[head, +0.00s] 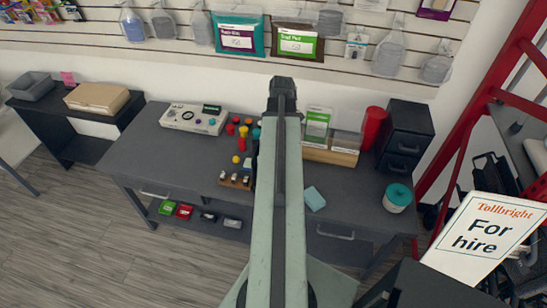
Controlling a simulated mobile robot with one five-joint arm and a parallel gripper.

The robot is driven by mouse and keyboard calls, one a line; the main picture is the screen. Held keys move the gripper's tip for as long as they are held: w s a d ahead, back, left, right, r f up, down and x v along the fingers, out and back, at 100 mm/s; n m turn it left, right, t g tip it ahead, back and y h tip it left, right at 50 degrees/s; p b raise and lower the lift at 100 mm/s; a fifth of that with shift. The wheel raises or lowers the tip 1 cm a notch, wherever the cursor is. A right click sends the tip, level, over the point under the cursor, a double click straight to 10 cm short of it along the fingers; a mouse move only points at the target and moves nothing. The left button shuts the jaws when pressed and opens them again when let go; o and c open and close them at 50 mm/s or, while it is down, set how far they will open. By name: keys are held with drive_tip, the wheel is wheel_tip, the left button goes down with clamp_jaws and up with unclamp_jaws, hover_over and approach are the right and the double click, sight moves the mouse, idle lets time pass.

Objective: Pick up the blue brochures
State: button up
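No item reads clearly as blue brochures. A clear holder with green-and-white leaflets (317,122) stands at the back of the dark grey counter (140,155), just right of my arm. A small flat light-blue piece (314,198) lies on the counter nearer the front, right of my arm; I cannot tell if it is paper. My arm stretches forward over the counter. My gripper (282,88) is at its far end, left of the leaflet holder in the picture. Its fingers are too small and dark to show whether they are open. My arm hides a strip of the counter.
Left on the counter are a white device (194,118) and several coloured knobs. Right are a wooden-based holder (330,156), red cylinder (373,127), black drawer unit (405,137) and teal-topped tub (397,197). A "For hire" sign (487,237) and red frame (463,140) bound the right.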

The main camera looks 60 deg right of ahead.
drive_tip(key=shift+f, duration=0.15)
clamp_jaws()
idle(1.3)
